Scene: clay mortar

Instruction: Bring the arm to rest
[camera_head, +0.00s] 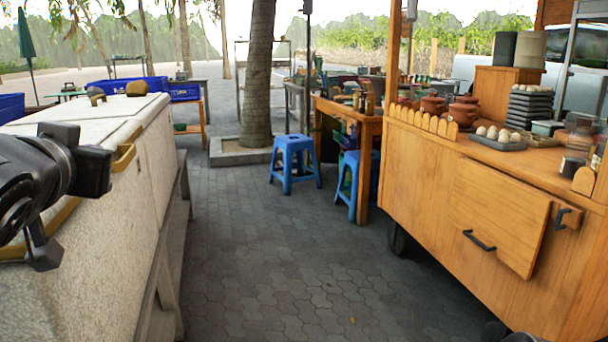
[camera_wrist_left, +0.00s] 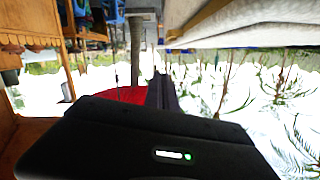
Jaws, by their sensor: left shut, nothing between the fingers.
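My left arm (camera_head: 60,170) comes in from the left in the head view, dark and bent, above the pale stone-textured box counter (camera_head: 145,160). In the left wrist view my left gripper (camera_wrist_left: 162,92) shows as a black body with narrow dark fingers together. It is shut and empty, pointing out into the open air. That view is upside down, with the pale counter at upper right and the wooden cart at left. I cannot clearly make out the fingertips in the head view. My right gripper is not in view.
A wooden cart (camera_head: 490,225) with clay pots (camera_head: 464,110) and an egg tray (camera_head: 495,138) stands at right. Blue stools (camera_head: 294,160) and a tree trunk (camera_head: 258,75) stand farther back. The paved floor (camera_head: 285,255) between counter and cart is clear.

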